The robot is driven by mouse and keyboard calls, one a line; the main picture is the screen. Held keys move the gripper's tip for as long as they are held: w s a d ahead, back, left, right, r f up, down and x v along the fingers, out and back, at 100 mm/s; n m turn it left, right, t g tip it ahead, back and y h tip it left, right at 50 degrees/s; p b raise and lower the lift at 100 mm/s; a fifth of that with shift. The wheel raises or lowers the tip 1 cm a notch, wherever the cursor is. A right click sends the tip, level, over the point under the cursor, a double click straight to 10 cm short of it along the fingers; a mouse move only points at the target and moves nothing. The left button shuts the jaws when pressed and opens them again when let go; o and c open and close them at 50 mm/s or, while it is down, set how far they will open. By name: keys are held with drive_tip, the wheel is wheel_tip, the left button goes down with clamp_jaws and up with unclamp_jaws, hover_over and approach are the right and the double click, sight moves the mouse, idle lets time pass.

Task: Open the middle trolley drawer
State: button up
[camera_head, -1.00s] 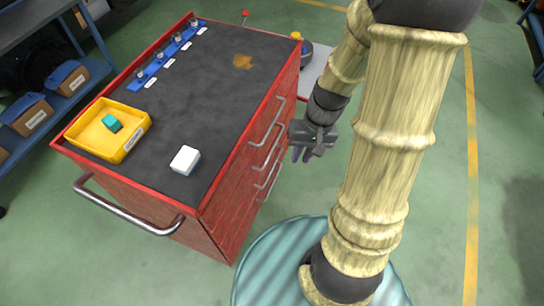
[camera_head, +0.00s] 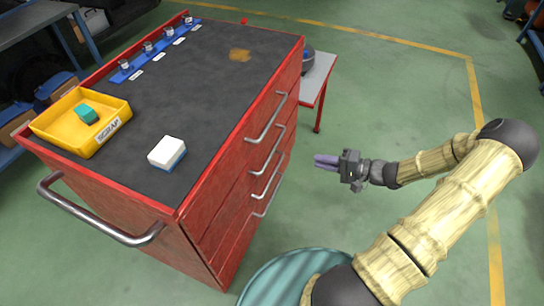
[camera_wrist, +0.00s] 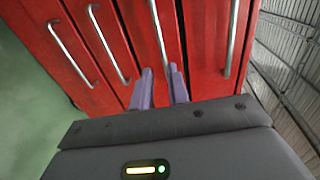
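The red trolley (camera_head: 200,215) stands at left with its drawer front facing right. Its drawers look shut. Bar handles run down the front: the top handle (camera_head: 268,122), a second handle (camera_head: 268,152) and others below. In the wrist view the front is turned sideways, with the top drawer's handle (camera_wrist: 231,40) at right and the second handle (camera_wrist: 158,35) left of it. My gripper (camera_head: 317,160) is apart from the front, fingers pointing at it. In the wrist view its two fingertips (camera_wrist: 159,72) have an empty gap between them, in line with the second handle's near end.
A yellow scrap tray (camera_head: 48,128), a white-and-blue block (camera_head: 167,152) and a blue rack (camera_head: 155,52) are on the trolley top. A side rail (camera_head: 100,230) sticks out at its near end. A grey table (camera_head: 318,68) stands behind. Floor at right is clear.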

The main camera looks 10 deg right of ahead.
sight(272, 151)
drive_tip(key=shift+a, duration=0.15)
drive_tip(key=b+x, duration=0.1)
drive_tip(key=x, duration=1.6)
drive_tip(key=shift+w+a, duration=0.1)
drive_tip(key=shift+w, duration=0.05)
clamp_jaws()
